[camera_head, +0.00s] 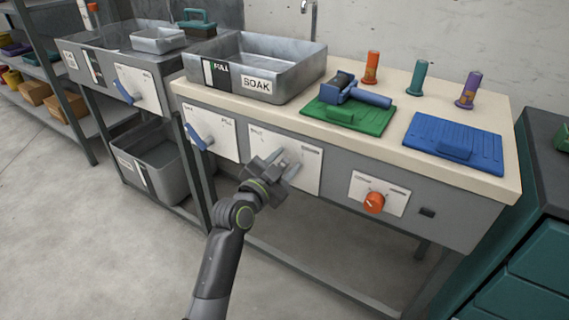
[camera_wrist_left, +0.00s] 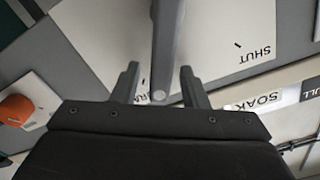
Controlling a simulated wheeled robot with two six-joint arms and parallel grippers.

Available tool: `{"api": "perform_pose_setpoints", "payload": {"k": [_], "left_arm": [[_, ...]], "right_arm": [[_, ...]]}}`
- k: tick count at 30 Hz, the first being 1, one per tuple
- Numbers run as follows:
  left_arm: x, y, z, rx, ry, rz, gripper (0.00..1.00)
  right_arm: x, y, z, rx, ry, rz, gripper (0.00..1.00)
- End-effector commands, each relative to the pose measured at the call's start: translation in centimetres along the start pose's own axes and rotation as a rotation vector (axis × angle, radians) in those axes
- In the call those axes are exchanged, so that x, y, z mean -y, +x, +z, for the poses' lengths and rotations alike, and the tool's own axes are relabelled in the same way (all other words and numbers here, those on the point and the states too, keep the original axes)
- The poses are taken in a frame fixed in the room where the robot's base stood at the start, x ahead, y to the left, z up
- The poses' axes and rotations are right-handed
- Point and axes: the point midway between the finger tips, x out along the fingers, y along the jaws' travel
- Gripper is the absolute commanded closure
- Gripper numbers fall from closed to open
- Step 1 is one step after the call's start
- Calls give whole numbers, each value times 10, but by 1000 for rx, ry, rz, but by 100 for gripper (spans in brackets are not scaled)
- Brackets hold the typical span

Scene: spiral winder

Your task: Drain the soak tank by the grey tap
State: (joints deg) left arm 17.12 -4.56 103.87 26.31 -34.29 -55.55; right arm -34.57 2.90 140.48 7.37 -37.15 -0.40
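The soak tank (camera_head: 300,79) is a grey metal basin marked SOAK on the bench top. A white plate (camera_head: 311,178) with lettering is on the bench front below it. In the left wrist view, the grey tap (camera_wrist_left: 168,35) is a long lever in front of this plate (camera_wrist_left: 228,40), which reads SHUT at one end; other lettering is partly hidden. My left gripper (camera_head: 284,167) is at the plate. Its two fingers (camera_wrist_left: 160,68) are apart, one each side of the lever, with gaps showing. In the head view the gripper mostly hides the lever. My right gripper is not in view.
A blue lever (camera_head: 199,138) on another plate is to the left, and an orange knob (camera_head: 374,202) to the right. A green tray (camera_head: 375,121), a blue tray (camera_head: 480,151) and several coloured bottles are on the bench. A grey bin (camera_head: 165,172) stands below left.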

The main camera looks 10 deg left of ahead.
Motion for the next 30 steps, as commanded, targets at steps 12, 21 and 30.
{"api": "perform_pose_setpoints", "payload": {"k": [12, 21, 30], "left_arm": [[0, 1, 0, 0, 0, 0, 81], [0, 0, 0, 0, 0, 0, 100], [1, 0, 0, 1, -15, 0, 100]], "right_arm": [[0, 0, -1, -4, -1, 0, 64], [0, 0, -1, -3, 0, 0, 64], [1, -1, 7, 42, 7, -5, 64]]}}
